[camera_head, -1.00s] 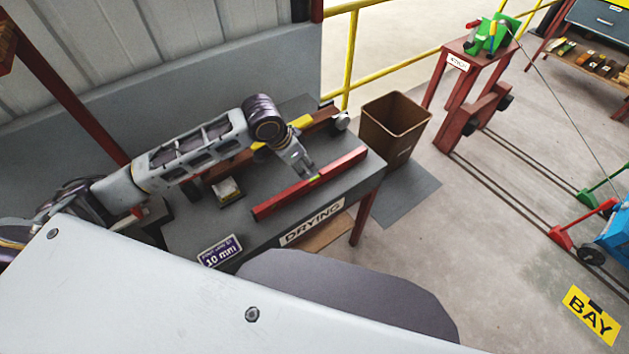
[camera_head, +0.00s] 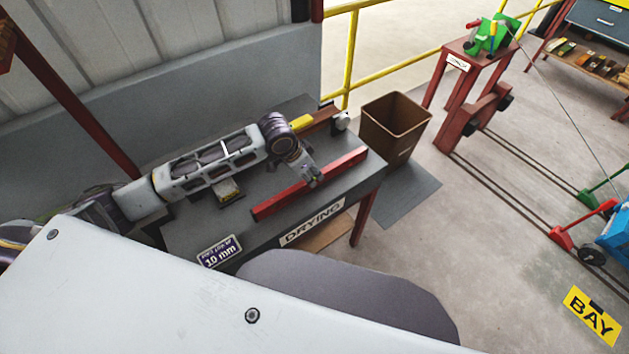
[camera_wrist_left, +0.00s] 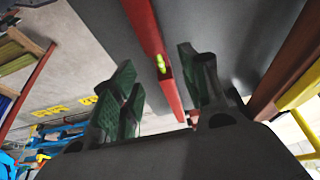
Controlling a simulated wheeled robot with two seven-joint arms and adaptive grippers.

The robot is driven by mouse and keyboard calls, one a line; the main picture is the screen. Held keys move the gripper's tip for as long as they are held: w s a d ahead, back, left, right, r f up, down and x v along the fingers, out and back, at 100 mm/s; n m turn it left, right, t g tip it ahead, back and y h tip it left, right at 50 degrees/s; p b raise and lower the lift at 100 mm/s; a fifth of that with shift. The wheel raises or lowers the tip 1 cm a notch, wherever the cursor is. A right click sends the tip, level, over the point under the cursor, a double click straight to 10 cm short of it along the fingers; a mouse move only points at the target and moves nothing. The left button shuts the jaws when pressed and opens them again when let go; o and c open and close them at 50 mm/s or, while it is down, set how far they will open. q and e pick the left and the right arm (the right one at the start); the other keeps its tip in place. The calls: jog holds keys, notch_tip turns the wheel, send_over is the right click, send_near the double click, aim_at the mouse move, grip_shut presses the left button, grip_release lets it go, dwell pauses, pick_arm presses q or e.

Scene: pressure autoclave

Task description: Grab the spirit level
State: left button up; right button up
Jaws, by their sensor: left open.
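The spirit level is a long red bar (camera_head: 277,202) with a yellow-green vial in its middle. It lies on the grey table marked DRYING (camera_head: 205,222), along its front side. My left gripper (camera_head: 315,178) is over the middle of the bar. In the left wrist view the spirit level (camera_wrist_left: 149,32) runs between the open fingers of the left gripper (camera_wrist_left: 165,88), with the vial showing between them. Whether the fingers touch the bar cannot be told. My right gripper is not in view.
A small yellow-topped item (camera_head: 227,188) lies on the table behind the bar. A brown bar with a yellow part (camera_head: 318,122) lies along the back. A brown bin (camera_head: 394,128) stands off the table's right end. A wall rises behind the table.

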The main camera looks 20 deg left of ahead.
aim_at(314, 177)
pick_arm(q)
jog(key=shift+x, duration=2.5)
jog(key=shift+w, duration=0.15)
grip_shut()
